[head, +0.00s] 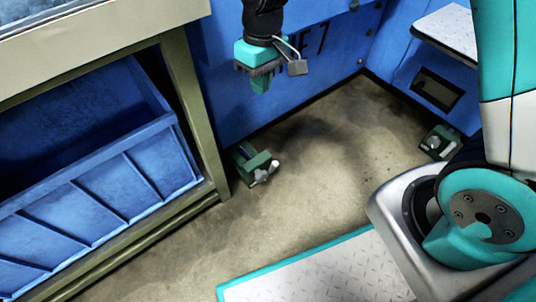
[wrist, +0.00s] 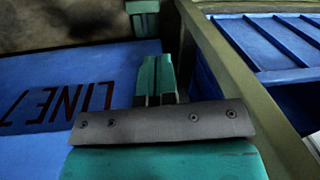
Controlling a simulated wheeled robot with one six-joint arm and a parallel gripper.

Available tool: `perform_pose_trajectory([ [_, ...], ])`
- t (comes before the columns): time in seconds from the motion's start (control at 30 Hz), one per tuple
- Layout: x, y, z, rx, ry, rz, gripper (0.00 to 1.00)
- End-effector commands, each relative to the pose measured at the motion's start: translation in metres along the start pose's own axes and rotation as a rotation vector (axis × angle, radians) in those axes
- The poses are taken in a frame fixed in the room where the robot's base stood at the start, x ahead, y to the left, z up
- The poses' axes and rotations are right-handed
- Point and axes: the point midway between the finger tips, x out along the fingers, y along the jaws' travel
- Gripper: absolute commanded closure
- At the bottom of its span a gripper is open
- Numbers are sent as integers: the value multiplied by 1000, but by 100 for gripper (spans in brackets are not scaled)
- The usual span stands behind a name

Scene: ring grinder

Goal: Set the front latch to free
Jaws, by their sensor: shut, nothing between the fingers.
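Two green latch blocks with pale metal levers stand low at the floor. One green latch block (head: 252,163) is beside the olive frame's leg, with its lever at its front right. The other green latch block (head: 438,142) is at the right, partly behind my arm. I cannot tell from the pictures which is the front latch, or how either lever is set. My gripper (head: 261,84) hangs above and apart from the left block, in front of the blue panel. Its teal fingers (wrist: 156,75) are shut and empty. A green block (wrist: 143,18) shows beyond the fingertips in the wrist view.
An olive frame (head: 187,90) with a blue bin (head: 130,190) stands at the left. A blue panel (head: 225,60) with lettering closes the back. A metal-topped step (head: 450,30) is at the upper right. The concrete floor (head: 330,150) between the latches is clear.

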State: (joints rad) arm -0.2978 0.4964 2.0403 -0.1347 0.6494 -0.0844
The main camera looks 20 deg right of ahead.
Motion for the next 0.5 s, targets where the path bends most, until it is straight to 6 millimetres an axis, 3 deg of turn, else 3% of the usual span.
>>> perform_pose_trajectory([
  [0.03, 34, 8, -11, 6, -27, 16, 100],
  [0.2, 138, 39, -42, 26, -102, 98, 100],
  [0.3, 189, 53, -50, 33, -139, 141, 100],
  [0.4, 224, 62, -53, 35, -164, 171, 100],
  [0.5, 241, 68, -54, 38, -176, 188, 100],
])
